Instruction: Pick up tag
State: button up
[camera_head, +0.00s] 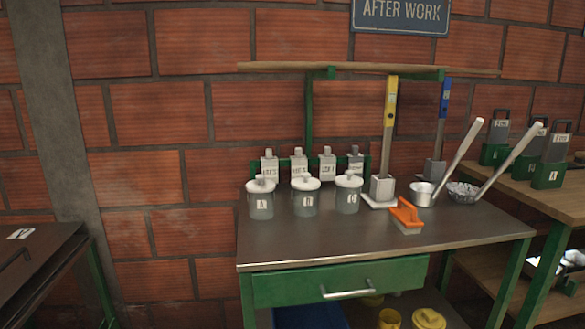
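I cannot tell which thing is the tag. Several grey label-bearing plates with small knobs on top stand in a row at the back of the metal-topped table (300,237); one is the leftmost grey plate (269,167) and one is the grey plate (327,165) farther right. Their lower parts are partly hidden by lidded jars. More grey plates with white labels (498,130) stand in green holders (548,175) on the right-hand wooden shelf. The writing on the labels is too small to read surely. My gripper is not in view.
Three labelled jars, a left jar (260,199), a middle jar (305,198) and a right jar (348,194), stand before the plates. An orange brush (405,214), a ladle (423,193) and a skimmer (462,191) are at right. A drawer (340,282) is shut. The table's front left is clear.

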aim_at(269, 163)
jog(key=i+j+u, duration=0.15)
jog(key=i, duration=0.65)
jog(key=i+j+u, duration=0.15)
jog(key=i, duration=0.65)
jog(key=j, duration=0.1)
